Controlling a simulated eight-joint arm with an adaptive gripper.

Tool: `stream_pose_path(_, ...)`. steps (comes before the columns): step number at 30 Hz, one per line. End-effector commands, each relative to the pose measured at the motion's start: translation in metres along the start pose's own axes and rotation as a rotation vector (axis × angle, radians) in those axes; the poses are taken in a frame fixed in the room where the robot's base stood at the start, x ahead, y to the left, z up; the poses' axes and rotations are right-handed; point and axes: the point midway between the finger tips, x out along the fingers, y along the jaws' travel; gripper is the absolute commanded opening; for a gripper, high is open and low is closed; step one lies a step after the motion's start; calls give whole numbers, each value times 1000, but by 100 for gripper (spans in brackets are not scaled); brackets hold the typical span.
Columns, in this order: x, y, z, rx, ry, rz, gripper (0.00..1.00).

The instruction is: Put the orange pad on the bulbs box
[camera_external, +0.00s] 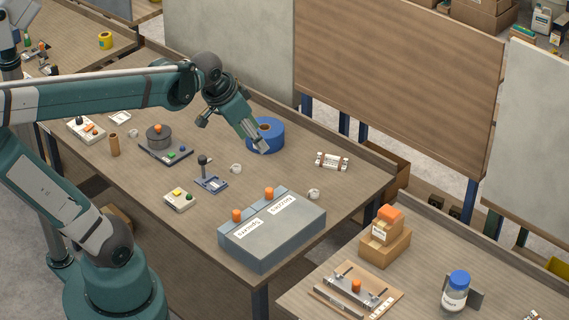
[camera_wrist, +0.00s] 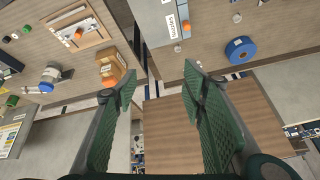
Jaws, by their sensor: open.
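An orange block (camera_external: 391,213), which looks like the orange pad, rests on top of a small cardboard box (camera_external: 380,234) with a white label too small to read. I cannot tell if this is the bulbs box. The stack also shows at the upper left of the wrist view (camera_wrist: 112,64). My gripper (camera_external: 261,146) is open and empty above the main table, in front of a blue tape roll (camera_external: 266,133), well left of the stack. Its fingers (camera_wrist: 160,80) are spread apart in the wrist view.
A grey case (camera_external: 272,240) with orange knobs stands at the main table's front edge. A wooden fixture (camera_external: 357,290) and a blue-lidded jar (camera_external: 456,290) flank the stack. Several small items lie on the main table (camera_external: 330,190). A gap separates the two tables.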

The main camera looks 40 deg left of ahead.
Motion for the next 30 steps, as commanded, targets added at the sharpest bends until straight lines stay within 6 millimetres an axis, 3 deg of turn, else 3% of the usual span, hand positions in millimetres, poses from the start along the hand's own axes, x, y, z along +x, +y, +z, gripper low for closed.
stream_pose_path(9,-9,-10,53,-184,71,-38,42)
stream_pose_path(15,-11,-14,75,-269,106,-53,42)
stream_pose_path(30,-11,-15,84,-306,121,-58,42)
